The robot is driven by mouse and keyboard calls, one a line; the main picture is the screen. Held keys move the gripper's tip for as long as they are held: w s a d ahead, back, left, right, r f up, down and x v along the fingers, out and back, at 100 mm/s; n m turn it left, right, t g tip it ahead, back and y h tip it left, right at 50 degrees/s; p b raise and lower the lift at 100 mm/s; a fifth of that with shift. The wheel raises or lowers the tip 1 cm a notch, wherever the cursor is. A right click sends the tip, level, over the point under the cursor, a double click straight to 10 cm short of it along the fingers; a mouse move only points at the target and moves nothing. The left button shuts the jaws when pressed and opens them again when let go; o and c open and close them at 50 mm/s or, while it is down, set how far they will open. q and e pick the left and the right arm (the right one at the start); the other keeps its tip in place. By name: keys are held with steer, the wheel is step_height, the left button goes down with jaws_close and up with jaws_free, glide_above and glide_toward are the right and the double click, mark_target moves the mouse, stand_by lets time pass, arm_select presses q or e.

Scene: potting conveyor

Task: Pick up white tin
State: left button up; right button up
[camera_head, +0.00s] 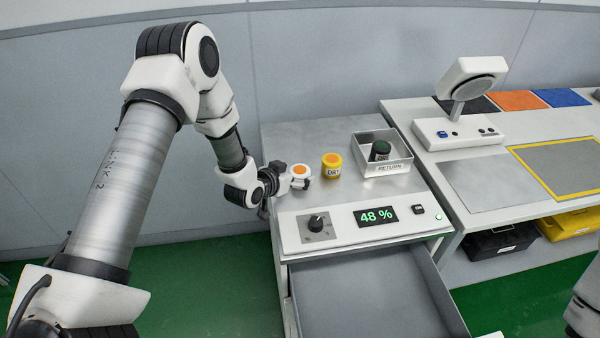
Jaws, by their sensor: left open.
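The white tin (300,170) with an orange disc on its top stands on the grey metal worktop, near its left side. My left gripper (292,176) reaches in from the left at the tin. Its fingers are open, one on the far side and one on the near side of the tin. I cannot tell whether they touch it. The gripper hides part of the tin's lower body. My right gripper is out of view.
A yellow tin (332,170) stands close to the right of the white tin. A RETURN box (398,167) holds a dark tin with a green top. A control panel (338,226) reading 48 % lies in front, above an open, empty drawer (365,300).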

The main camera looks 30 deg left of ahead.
mark_target(298, 172)
arm_select(q)
steer(key=x, duration=0.4)
steer(key=shift+s+a+f, duration=0.1)
steer(key=shift+a+f, duration=0.1)
steer(key=shift+a, duration=0.05)
steer(key=shift+f, duration=0.1)
steer(key=shift+s+r, duration=0.25)
steer(key=shift+r, duration=0.1)
steer(key=c, duration=1.1)
steer(key=shift+f, duration=0.1)
steer(key=shift+c, duration=1)
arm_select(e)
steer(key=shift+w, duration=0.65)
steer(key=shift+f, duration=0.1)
